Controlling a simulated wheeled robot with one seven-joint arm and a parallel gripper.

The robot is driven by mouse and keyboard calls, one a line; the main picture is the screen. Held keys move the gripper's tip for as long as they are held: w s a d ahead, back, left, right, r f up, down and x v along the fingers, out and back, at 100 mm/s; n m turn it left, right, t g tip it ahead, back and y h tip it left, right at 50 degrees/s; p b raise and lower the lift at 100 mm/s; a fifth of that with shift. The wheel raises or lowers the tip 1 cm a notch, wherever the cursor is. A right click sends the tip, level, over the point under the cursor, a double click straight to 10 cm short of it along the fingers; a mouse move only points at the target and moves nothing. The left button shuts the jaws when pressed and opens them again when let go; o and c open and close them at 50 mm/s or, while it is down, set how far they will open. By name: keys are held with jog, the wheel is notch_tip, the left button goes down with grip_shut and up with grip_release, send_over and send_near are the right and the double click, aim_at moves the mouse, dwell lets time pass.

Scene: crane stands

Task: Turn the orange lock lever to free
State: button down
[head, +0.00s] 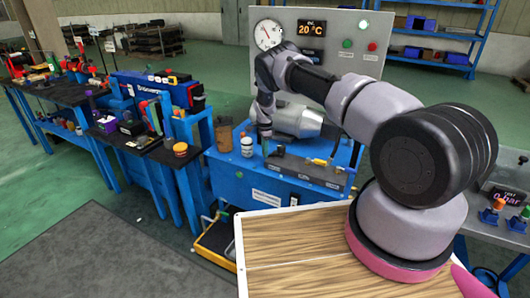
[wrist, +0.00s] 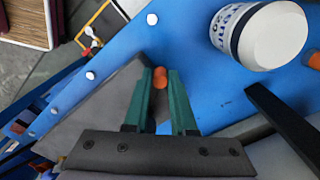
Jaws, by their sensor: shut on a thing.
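The orange lock lever (wrist: 160,78) shows as a small orange end between the green fingertips in the wrist view. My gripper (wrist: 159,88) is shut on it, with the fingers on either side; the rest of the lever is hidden. In the head view my gripper (head: 265,142) points down over the blue stand (head: 226,172), and I cannot make out the lever there. Which way the lever is turned cannot be told.
A white bottle with a blue label (wrist: 268,35) stands close by on the blue top; the head view also shows it (head: 247,146). A dark grey block with a yellow handle (head: 310,172) lies to the right of my gripper. A gauge panel (head: 330,40) rises behind.

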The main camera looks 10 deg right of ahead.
jog(key=shift+r, duration=0.1)
jog(key=c, duration=0.8)
grip_release()
jog(key=shift+o, duration=0.2)
notch_tip(320, 180, up, 11)
